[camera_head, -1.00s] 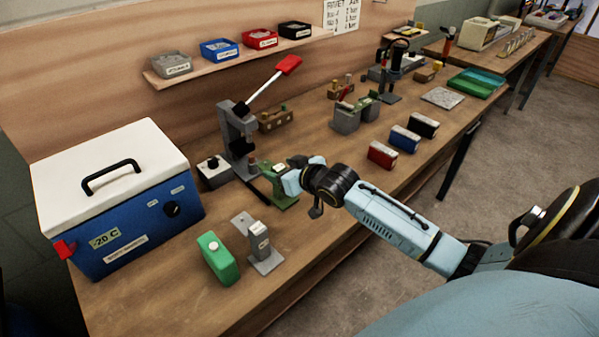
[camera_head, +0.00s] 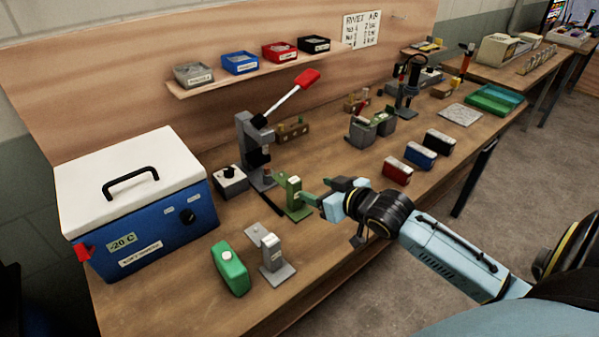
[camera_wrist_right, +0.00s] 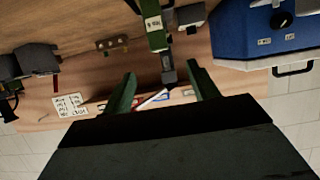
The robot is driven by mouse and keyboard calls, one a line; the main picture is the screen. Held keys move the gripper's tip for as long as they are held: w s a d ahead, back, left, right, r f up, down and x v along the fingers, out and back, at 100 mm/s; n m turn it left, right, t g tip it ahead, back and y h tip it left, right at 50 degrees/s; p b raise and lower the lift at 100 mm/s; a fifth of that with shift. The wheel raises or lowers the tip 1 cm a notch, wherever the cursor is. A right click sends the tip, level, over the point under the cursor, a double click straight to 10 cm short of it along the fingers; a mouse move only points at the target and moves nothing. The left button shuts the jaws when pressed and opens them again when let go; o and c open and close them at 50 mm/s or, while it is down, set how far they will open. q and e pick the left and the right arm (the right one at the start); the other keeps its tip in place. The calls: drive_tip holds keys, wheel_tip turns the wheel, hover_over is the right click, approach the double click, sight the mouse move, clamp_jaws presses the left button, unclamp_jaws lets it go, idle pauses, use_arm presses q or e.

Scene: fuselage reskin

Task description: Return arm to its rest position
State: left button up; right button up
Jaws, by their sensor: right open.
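My right arm reaches in from the right in the head view, and its gripper (camera_head: 318,193) is over the bench close to a green fixture (camera_head: 292,196). The two green fingers are spread apart with nothing between them in the right wrist view (camera_wrist_right: 161,88). The green fixture also shows in the right wrist view (camera_wrist_right: 155,32), beyond the fingers. In the head view a small gap seems to separate the gripper from the fixture. My left gripper is not in view.
A lever press (camera_head: 254,150) with a red handle stands behind the fixture. A blue and white freezer box (camera_head: 140,200) is at left. Red, blue and black boxes (camera_head: 421,156) stand right of the gripper.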

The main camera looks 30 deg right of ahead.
drive_tip(key=s+a+f+g, duration=0.1)
drive_tip(key=s+a+f, duration=0.1)
drive_tip(key=s+a+f+g, duration=0.1)
drive_tip(key=s+a+f, duration=0.1)
drive_tip(key=s, duration=0.1)
drive_tip(key=s+a+f+g, duration=0.1)
drive_tip(key=s+a+f, duration=0.1)
drive_tip(key=shift+s+f+g, duration=0.25)
drive_tip(key=shift+s+g, duration=0.05)
drive_tip(key=shift+s, duration=0.05)
drive_tip(key=s+a+f+n+g, duration=0.1)
drive_tip(key=s+a+f+g, duration=0.2)
drive_tip(key=s, duration=0.5)
drive_tip(key=s+a+f+g, duration=0.1)
drive_tip(key=s+a+g, duration=0.25)
drive_tip(key=s, duration=0.45)
wheel_tip(320, 180, down, 26)
drive_tip(key=s+g+b, duration=0.1)
drive_tip(key=s+b, duration=0.1)
drive_tip(key=s+d+f+g+h+b, duration=0.1)
drive_tip(key=s+d+f+b, duration=0.1)
drive_tip(key=s+f, duration=1.4)
drive_tip(key=shift+d+f+n, duration=0.15)
drive_tip(key=shift+f+n, duration=0.15)
drive_tip(key=shift+f, duration=0.15)
drive_tip(key=shift+c, duration=0.2)
